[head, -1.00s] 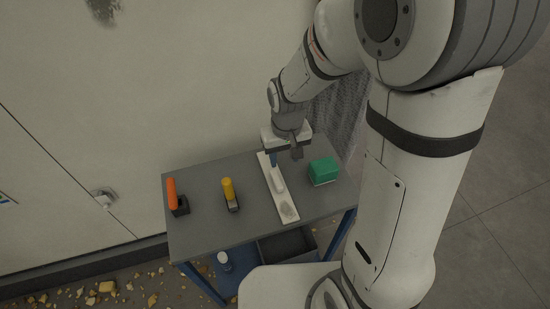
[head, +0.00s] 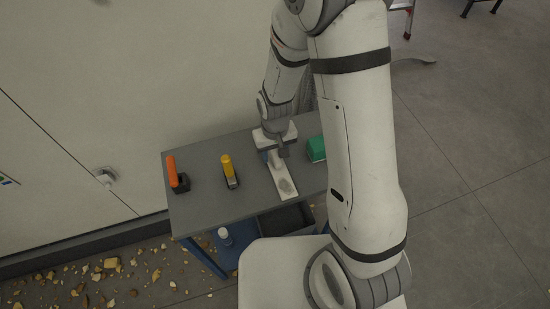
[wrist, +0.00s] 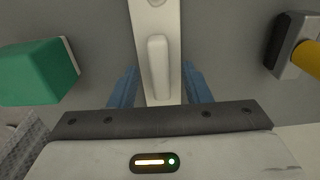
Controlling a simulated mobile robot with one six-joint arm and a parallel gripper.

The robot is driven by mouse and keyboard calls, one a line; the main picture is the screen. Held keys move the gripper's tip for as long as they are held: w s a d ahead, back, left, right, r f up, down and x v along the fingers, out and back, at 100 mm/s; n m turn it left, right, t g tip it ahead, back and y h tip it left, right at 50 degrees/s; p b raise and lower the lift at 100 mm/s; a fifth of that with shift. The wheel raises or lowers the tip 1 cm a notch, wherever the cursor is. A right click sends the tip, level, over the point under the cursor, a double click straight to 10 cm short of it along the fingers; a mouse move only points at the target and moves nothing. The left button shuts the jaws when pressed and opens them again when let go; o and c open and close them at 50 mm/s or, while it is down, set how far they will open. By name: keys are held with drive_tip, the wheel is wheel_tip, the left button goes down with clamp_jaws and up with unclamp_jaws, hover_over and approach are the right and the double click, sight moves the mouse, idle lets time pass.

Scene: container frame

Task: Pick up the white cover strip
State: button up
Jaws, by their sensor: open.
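The white cover strip (head: 284,186) lies flat on the grey table (head: 215,205), running from under my gripper toward the table's front edge. It has a raised ridge along its middle. In the wrist view the strip (wrist: 158,70) runs upward from between my two blue fingers. My gripper (wrist: 160,88) is open, with one finger on each side of the strip and grey table showing beside it. In the head view my gripper (head: 274,156) is low over the strip's far part and hides it. I cannot tell whether the fingers touch the strip.
A green block (head: 316,149) stands close right of the strip, partly behind my arm. A yellow-handled tool (head: 228,170) and an orange-handled tool (head: 174,174) lie to the left. A dark bin (head: 285,218) sits below the tabletop. Yellowish debris (head: 110,263) litters the floor.

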sight(275, 155)
drive_tip(key=shift+f, duration=0.1)
clamp_jaws()
idle(0.4)
wheel_tip(275, 155, up, 10)
drive_tip(key=shift+b, duration=0.3)
idle(0.4)
